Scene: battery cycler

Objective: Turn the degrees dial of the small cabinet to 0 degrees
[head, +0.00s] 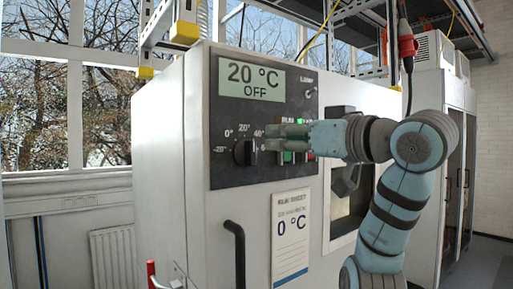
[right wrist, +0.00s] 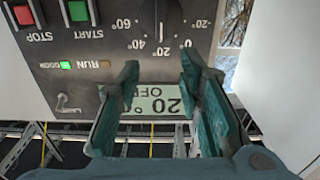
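The black degrees dial (head: 244,152) is on the dark control panel of the small cabinet (head: 165,150), below the display (head: 251,80), which reads 20 °C OFF. In the right wrist view the panel appears upside down, with the dial (right wrist: 160,10) cut by the top edge; its white mark points at 20°. My right gripper (head: 272,138) is in front of the panel, just right of the dial. In the right wrist view its teal fingers (right wrist: 160,72) are apart with nothing between them, on the display side of the dial. My left gripper is out of view.
Red STOP (right wrist: 24,15) and green START (right wrist: 78,11) buttons and a lit green lamp (right wrist: 65,65) sit on the panel. A card (head: 291,240) reading 0 °C and a black handle (head: 237,252) are below it. Windows and a radiator (head: 113,255) are at left.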

